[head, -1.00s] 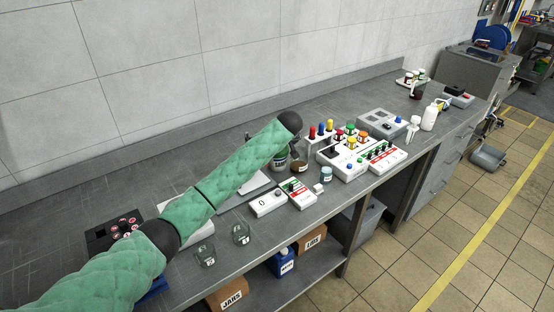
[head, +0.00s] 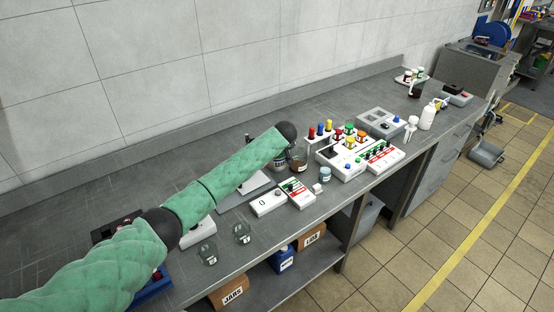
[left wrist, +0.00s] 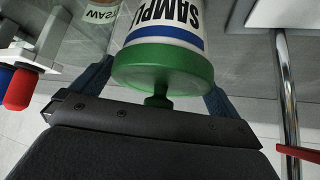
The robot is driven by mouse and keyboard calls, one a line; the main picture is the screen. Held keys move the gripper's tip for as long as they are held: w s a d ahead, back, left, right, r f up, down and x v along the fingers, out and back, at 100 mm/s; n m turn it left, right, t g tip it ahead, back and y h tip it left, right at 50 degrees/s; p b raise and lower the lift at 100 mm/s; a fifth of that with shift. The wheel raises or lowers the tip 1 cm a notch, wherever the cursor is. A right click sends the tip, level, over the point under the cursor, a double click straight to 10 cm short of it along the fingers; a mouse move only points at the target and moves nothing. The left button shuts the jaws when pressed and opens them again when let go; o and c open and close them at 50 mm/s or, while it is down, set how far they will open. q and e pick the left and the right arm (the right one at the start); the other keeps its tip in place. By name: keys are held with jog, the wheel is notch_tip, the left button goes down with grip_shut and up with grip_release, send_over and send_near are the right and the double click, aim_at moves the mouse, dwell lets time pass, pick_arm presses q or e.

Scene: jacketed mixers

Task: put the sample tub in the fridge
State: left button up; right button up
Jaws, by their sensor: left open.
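The sample tub (left wrist: 163,35) is white with a blue band, black "SAMPLE"-like lettering and a green lid with a knob. In the left wrist view it is between the two fingers of my left gripper (left wrist: 158,88), which is open around the lid end. I cannot tell whether either finger touches it. In the head view a labelled tub (head: 280,164), probably the same one, is partly hidden behind my left forearm on the bench; the gripper is hidden there. My right gripper is not in view. No fridge can be clearly identified; a grey steel cabinet (head: 478,66) stands at far right.
A brown jar (head: 299,161) stands close beside the tub. Rightward on the bench (head: 330,205) are a control box (head: 344,165), coloured-top items and a white bottle (head: 428,116). Two glass beakers (head: 242,234) stand near the front edge. The bench's back strip is mostly clear.

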pick_arm(q)
jog(key=c, duration=1.4)
